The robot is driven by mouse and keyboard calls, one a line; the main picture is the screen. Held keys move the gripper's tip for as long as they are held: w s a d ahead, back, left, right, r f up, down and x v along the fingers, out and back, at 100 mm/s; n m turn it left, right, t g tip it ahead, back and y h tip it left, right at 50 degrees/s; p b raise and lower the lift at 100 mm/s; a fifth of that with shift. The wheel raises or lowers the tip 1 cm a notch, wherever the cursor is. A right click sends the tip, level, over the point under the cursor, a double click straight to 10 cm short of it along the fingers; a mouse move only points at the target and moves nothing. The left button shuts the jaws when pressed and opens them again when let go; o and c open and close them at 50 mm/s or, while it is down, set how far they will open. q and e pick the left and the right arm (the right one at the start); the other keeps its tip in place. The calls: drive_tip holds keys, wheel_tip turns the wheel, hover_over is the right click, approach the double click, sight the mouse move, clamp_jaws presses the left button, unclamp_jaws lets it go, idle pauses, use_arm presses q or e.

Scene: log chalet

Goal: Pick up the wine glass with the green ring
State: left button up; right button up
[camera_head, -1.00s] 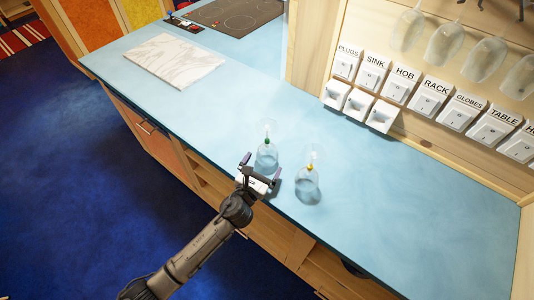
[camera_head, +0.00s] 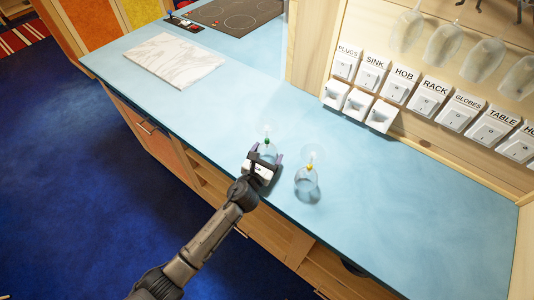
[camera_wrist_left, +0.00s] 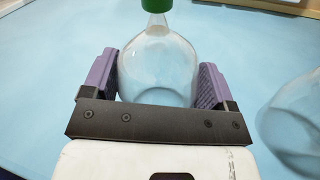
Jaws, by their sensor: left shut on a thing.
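The wine glass with the green ring (camera_head: 268,149) stands upside down on the blue counter, with its bowl below the ring. In the left wrist view its clear bowl (camera_wrist_left: 158,52) sits between the purple finger pads, with the green ring above. My left gripper (camera_head: 266,154) is shut on this bowl from the counter's front side; its fingers also show in the left wrist view (camera_wrist_left: 158,76). The lower bowl is partly hidden by the gripper in the head view. My right gripper is in neither view.
A second upside-down glass with a yellow ring (camera_head: 306,181) stands close to the right; its bowl shows in the left wrist view (camera_wrist_left: 292,122). Labelled switches (camera_head: 436,98) and hanging glasses line the back wall. A marble board (camera_head: 174,59) lies far left. The counter's right is clear.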

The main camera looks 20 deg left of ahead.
sight(267, 146)
use_arm(q)
drive_tip(key=shift+c, duration=0.6)
drive_tip(key=shift+r, duration=0.2)
wheel_tip(267, 146, up, 8)
drive_tip(key=shift+r+p, duration=0.25)
drive_tip(key=shift+p, duration=0.65)
drive_tip(key=shift+r, duration=0.6)
drive_tip(key=shift+r, duration=0.1)
